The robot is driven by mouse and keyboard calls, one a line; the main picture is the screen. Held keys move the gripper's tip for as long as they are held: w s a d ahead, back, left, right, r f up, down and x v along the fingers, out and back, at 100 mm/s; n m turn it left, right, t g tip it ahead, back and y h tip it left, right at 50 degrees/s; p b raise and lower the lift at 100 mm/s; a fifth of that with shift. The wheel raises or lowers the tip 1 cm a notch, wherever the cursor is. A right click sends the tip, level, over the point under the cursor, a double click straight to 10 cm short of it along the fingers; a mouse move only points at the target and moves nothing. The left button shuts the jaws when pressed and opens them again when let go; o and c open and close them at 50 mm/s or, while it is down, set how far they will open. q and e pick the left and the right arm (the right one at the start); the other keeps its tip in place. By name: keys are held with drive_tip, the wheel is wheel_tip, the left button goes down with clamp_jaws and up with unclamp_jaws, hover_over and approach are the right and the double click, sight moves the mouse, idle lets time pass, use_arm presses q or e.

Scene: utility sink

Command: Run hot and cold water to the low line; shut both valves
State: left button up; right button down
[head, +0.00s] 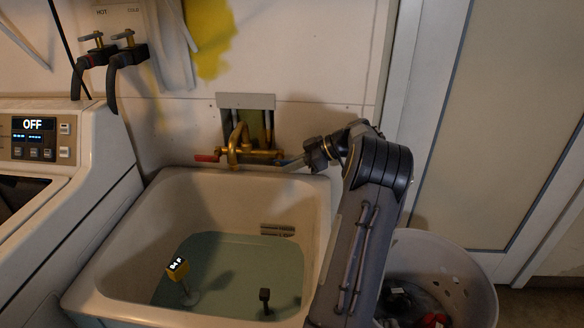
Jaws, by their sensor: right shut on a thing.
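A brass faucet (238,146) is fixed to the wall above the white utility sink (165,205). A red valve handle (206,158) points left from it, and a blue valve handle (291,163) points right. My right gripper (306,160) is shut on the blue handle, partly covering it. Greenish water (225,255) stands in the basin, its surface close to the dark level marks (277,230) on the back wall; the exact line reached is too small to tell. I see no clear stream from the spout. My left gripper is out of view.
A washer (70,210) showing OFF is at left, below hose taps (110,45). A white laundry basket (455,265) sits right of the sink.

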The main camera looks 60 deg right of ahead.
drive_tip(key=c, duration=1.8)
unclamp_jaws()
drive_tip(key=v, duration=0.8)
drive_tip(key=shift+f, duration=0.1)
